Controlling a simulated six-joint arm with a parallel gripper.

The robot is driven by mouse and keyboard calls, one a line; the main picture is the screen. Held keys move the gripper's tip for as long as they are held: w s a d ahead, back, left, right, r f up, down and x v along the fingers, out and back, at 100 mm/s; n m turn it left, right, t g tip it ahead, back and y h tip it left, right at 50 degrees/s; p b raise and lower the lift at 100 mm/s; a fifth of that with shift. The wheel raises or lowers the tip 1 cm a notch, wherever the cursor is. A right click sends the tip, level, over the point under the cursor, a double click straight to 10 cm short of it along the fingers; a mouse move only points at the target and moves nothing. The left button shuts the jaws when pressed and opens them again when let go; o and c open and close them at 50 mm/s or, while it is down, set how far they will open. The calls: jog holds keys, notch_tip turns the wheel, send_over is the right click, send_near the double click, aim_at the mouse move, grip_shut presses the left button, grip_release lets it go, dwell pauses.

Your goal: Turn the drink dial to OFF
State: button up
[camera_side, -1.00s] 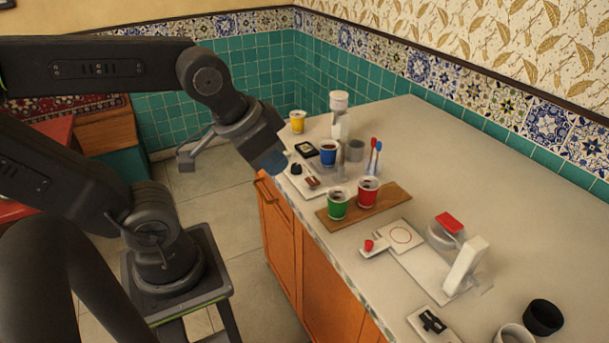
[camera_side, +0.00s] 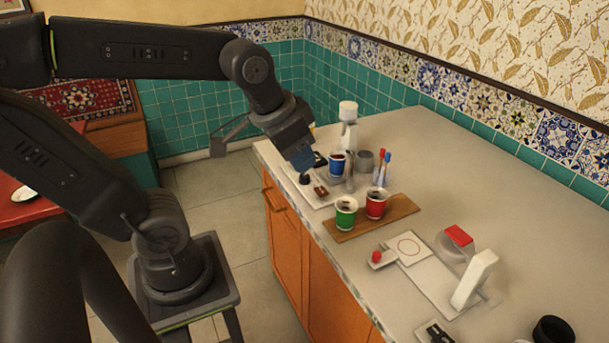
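A small black knob (camera_side: 305,179), which looks like the drink dial, sits on a white plate (camera_side: 322,202) near the counter's left edge. Its markings and pointer are too small to read. My gripper (camera_side: 305,170) points down at the knob, with its bluish end just above or touching it; I cannot tell which. The fingers are too small and hidden to show whether they are open or shut. A brown switch (camera_side: 321,191) sits right of the knob on the same plate.
A blue cup (camera_side: 337,163) and a dispenser with a white top (camera_side: 348,111) stand close behind. Green (camera_side: 346,213) and red (camera_side: 376,203) cups stand on a wooden board (camera_side: 350,232). A white machine (camera_side: 475,279) stands farther right. The back right counter is clear.

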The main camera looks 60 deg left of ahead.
jog(key=o, duration=0.5)
jog(key=w+a, duration=0.2)
jog(key=w, duration=0.1)
jog(key=w+a+g, duration=0.1)
jog(key=w+a, duration=0.2)
jog(key=w+a+f+g, duration=0.1)
jog(key=w+a, duration=0.1)
jog(key=w, duration=0.1)
jog(key=shift+a+y, duration=0.3)
jog(key=shift+a, duration=0.1)
jog(key=shift+c, duration=0.2)
jog(key=shift+o, duration=0.8)
jog(key=w+a+f+g, duration=0.1)
jog(key=w+a+f, duration=0.1)
jog(key=w+a, duration=0.2)
jog(key=shift+a+f, duration=0.35)
jog(key=shift+a, duration=0.8)
jog(key=g+h, duration=0.1)
jog(key=g, duration=0.1)
send_over(305, 175)
notch_tip(305, 175, down, 12)
jog(key=shift+m, duration=0.4)
notch_tip(305, 175, down, 14)
jog(key=shift+r, duration=0.15)
jog(key=shift+c, duration=0.3)
jog(key=c, duration=0.9)
